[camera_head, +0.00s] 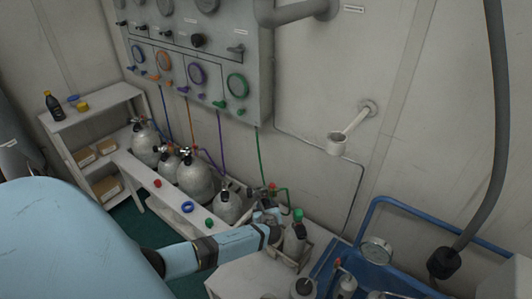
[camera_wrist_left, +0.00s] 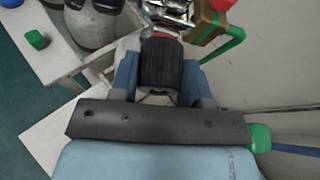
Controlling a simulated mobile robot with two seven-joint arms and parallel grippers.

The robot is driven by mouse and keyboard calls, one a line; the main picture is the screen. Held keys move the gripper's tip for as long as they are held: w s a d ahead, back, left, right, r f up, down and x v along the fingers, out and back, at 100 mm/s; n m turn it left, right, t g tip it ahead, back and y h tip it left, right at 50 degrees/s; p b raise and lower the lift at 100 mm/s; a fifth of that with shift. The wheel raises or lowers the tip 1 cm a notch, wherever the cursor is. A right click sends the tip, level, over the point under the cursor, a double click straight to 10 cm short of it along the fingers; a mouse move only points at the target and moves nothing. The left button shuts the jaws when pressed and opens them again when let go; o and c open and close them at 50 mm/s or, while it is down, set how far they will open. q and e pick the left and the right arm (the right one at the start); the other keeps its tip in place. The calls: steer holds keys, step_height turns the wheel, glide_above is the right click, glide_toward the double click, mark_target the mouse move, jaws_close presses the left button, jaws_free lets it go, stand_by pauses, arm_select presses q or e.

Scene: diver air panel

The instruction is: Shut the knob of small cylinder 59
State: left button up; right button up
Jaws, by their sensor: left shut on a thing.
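My left gripper (camera_head: 268,219) reaches in from the left, over the small white bench by the wall. In the left wrist view its two blue-grey fingers (camera_wrist_left: 158,82) are closed on either side of a ribbed black knob (camera_wrist_left: 161,63). The knob sits on a shiny metal valve (camera_wrist_left: 172,14) next to a brass block (camera_wrist_left: 207,27) with a green hose. The body under this valve is hidden by my gripper, and no number 59 is readable. My right gripper is in neither view.
The gauge panel (camera_head: 205,45) hangs behind.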

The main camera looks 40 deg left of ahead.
arm_select(q)
steer(key=o, duration=0.9)
steer(key=v, duration=1.3)
steer(key=shift+s+d+r+b, duration=0.2)
steer(key=shift+r+b, duration=0.05)
steer(key=shift+b, duration=0.05)
